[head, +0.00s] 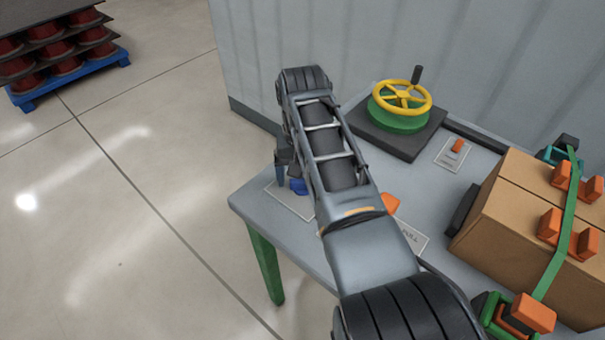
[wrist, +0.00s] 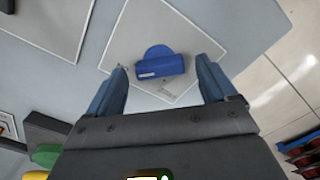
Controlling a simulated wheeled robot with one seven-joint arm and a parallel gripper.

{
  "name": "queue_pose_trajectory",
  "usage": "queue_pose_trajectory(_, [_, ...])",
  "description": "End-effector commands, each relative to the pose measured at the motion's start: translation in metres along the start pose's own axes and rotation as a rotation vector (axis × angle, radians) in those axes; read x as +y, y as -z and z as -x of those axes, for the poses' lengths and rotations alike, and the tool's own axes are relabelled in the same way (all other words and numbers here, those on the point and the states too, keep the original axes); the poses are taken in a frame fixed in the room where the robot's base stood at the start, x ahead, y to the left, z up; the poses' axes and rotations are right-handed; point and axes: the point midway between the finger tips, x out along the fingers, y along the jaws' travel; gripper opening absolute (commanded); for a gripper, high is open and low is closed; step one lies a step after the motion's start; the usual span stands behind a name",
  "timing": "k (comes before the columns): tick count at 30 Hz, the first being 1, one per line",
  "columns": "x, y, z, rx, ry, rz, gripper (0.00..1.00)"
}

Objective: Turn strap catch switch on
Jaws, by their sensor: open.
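A blue switch (wrist: 160,67) sits on a pale square plate (wrist: 130,50) on the table. A small label on the plate is too blurred to read. In the head view the blue switch (head: 298,187) shows partly behind my arm. My gripper (wrist: 162,68) is open, its two fingers on either side of the blue switch. I cannot tell whether they touch it. An orange switch (head: 458,146) sits on another labelled plate near the wall. I cannot read which one is named strap catch.
A yellow handwheel (head: 400,97) on a green base stands behind my arm. An orange part (head: 390,203) lies beside a plate marked "PULL". A cardboard box (head: 500,213) with a green strap (head: 567,225) and orange catches stands right. Open floor lies left of the table (head: 250,203).

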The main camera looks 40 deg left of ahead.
Motion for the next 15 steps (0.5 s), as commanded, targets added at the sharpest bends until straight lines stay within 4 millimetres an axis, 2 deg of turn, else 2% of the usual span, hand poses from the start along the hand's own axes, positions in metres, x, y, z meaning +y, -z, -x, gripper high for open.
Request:
queue_pose_trajectory(9, [0.000, 0.001, 0.050, 0.005, 0.000, -0.001, 0.85])
queue_pose_trajectory(15, [0.000, 0.001, 0.069, 0.002, 0.000, -0.001, 0.85])
